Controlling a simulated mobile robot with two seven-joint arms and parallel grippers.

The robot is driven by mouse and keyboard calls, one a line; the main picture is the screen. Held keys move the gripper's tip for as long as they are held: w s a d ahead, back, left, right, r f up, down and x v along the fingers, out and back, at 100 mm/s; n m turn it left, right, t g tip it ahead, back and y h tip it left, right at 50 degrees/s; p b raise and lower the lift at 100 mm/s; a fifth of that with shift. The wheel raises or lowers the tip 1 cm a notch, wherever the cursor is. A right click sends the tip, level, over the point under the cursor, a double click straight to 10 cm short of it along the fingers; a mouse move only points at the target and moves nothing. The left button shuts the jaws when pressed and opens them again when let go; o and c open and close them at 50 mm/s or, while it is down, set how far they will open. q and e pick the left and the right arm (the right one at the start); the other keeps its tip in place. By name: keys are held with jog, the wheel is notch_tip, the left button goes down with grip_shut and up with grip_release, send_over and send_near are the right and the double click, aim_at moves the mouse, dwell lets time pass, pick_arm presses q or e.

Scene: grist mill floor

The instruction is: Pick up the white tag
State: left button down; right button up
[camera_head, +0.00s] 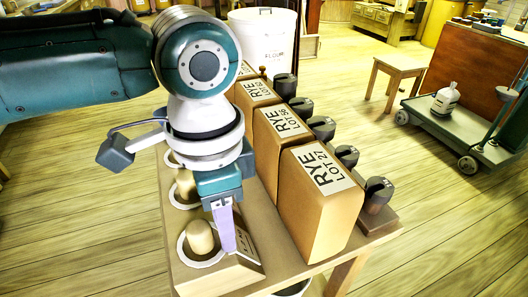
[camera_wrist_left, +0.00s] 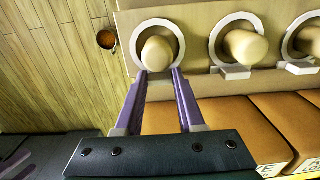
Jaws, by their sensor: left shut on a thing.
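My left gripper (camera_head: 229,248) reaches down over the near end of the wooden stand, its purple fingers beside a white ring (camera_head: 188,258) around a pale wooden peg (camera_head: 200,237). In the left wrist view, its fingertips (camera_wrist_left: 160,73) are shut at the lower edge of the nearest white ring (camera_wrist_left: 137,40), around its peg (camera_wrist_left: 156,54). The white tag there is mostly hidden between the fingertips. Similar white tags show below the other rings, one in the middle (camera_wrist_left: 236,73) and one at the right (camera_wrist_left: 298,69).
Tan boxes marked RYE, the nearest reading LOT 27 (camera_head: 316,218), stand along the stand (camera_head: 262,280). Several dark knobs (camera_head: 378,192) line its right side. A white flour bin (camera_head: 264,42), a wooden stool (camera_head: 398,72) and a wheeled cart (camera_head: 462,128) stand farther back. Open floor lies between.

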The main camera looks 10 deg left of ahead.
dwell(0.3)
pick_arm(q)
notch_tip(320, 180, up, 20)
jog(key=p, duration=0.4)
jog(key=shift+p, duration=0.35)
jog(key=c, duration=1.1)
grip_release()
grip_shut()
